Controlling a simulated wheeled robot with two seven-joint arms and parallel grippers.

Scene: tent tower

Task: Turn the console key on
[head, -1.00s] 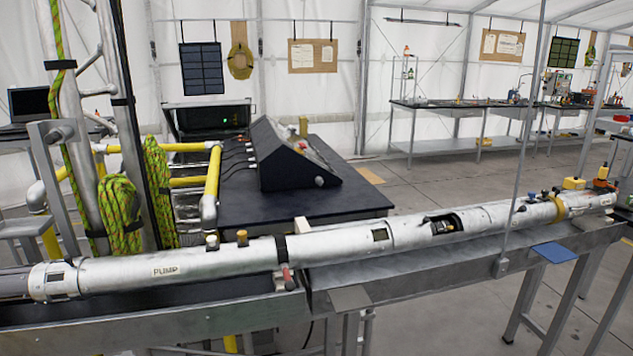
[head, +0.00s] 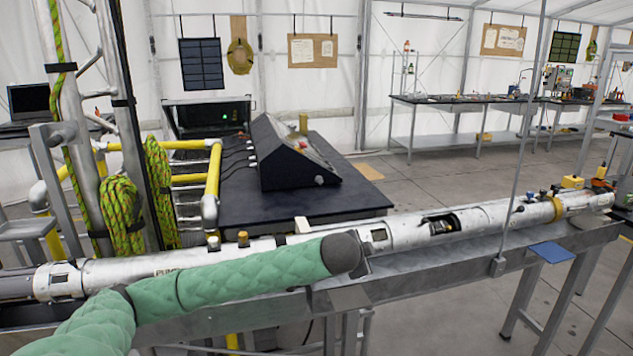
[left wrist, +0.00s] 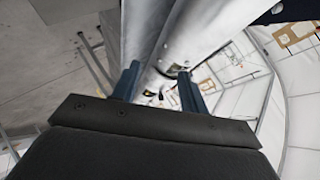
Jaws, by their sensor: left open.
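The black console (head: 290,155) with a sloped panel stands on a dark table behind the long silver tube. Its panel faces right and away, and I cannot make out the key on it. My left arm, in a green sleeve, crosses in front of the tube in the head view, its dark end near the tube's middle. The left gripper's fingers do not show clearly there. In the left wrist view my left gripper (left wrist: 159,84) is open, its two blue-grey fingers apart, with the silver tube beyond them. I see nothing held. My right gripper is not in view.
The long silver tube (head: 405,232) lies on a metal bench (head: 420,268) between me and the console. Yellow pipes (head: 212,180) and a metal frame with green ropes (head: 122,215) stand left of the console.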

